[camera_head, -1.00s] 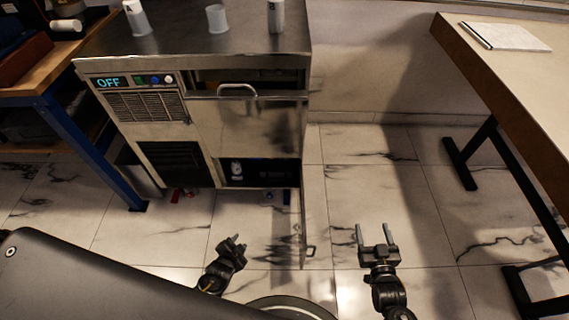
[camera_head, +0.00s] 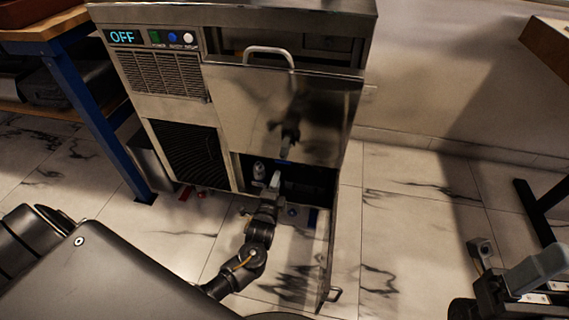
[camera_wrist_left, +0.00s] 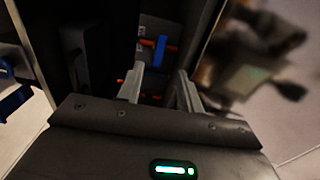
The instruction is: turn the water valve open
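The water valve shows in the left wrist view as a blue handle (camera_wrist_left: 160,49) standing roughly upright across an orange-red pipe, inside a dark compartment. In the head view the compartment is the low dark opening (camera_head: 308,178) of the steel machine (camera_head: 285,112); I cannot clearly make out the valve there. My left gripper (camera_head: 273,182) is at this opening. Its two fingers (camera_wrist_left: 163,88) are apart, with nothing visible between them, and the blue handle lies beyond them, apart from them. My right gripper (camera_head: 512,262) is open and empty at the lower right.
Small red items (camera_head: 187,192) lie on the floor by the machine. A blue-legged bench (camera_head: 87,118) stands left. The display (camera_head: 123,37) reads OFF.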

